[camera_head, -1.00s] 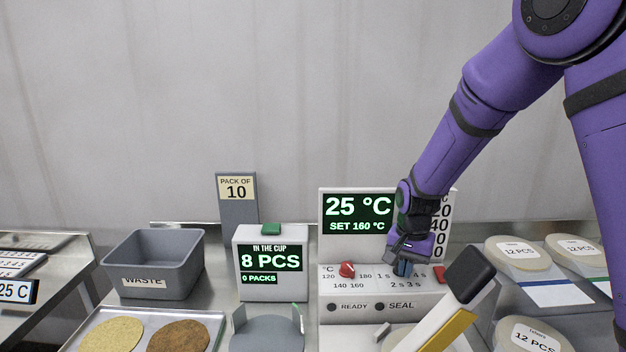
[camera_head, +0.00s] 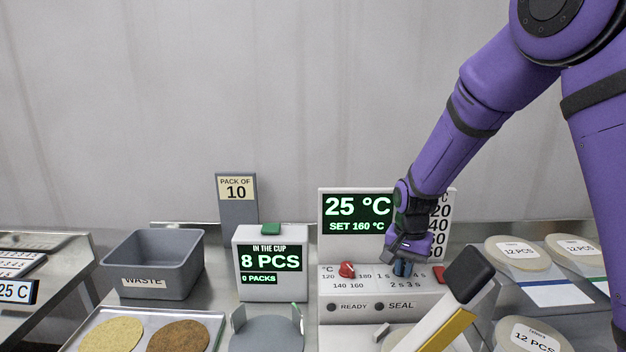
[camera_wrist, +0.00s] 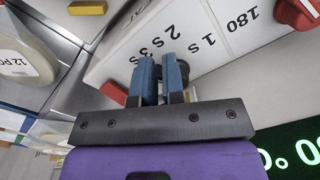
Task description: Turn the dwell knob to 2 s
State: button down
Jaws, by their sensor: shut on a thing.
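The dwell knob (camera_wrist: 190,66) is a small dark knob on the sloped front of the white sealer (camera_head: 375,306), mostly hidden by my fingers. I cannot tell which mark the knob points to. The red temperature knob (camera_head: 347,269) is to the left. The display (camera_head: 357,213) reads 25 °C, SET 160 °C.
A red block (camera_head: 438,274) sits right of the dwell marks. A dark-ended lever (camera_head: 468,270) rises in front of the sealer. A counter box (camera_head: 271,262) reading 8 PCS and a grey waste bin (camera_head: 154,264) stand left. Labelled 12 PCS stacks (camera_head: 517,250) lie right.

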aim_at(384, 281)
jog(key=shift+s+a+f, duration=0.25)
jog(key=shift+a+f, duration=0.05)
jog(key=shift+f, duration=0.3)
jog(key=shift+w+a, duration=0.2)
jog(key=shift+a, duration=0.35)
jog(key=c, duration=1.2)
grip_release()
jog(key=shift+w+a, duration=0.5)
jog(key=shift+a, duration=0.2)
jog(key=shift+o, duration=0.2)
jog(key=shift+s+a, duration=0.15)
jog(key=shift+a, duration=0.1)
jog(key=shift+w+a+f, duration=0.2)
jog(key=shift+w, duration=0.1)
grip_shut()
notch_tip(384, 281, up, 7)
jog(key=shift+d+f, duration=0.2)
jog(key=shift+d, duration=0.1)
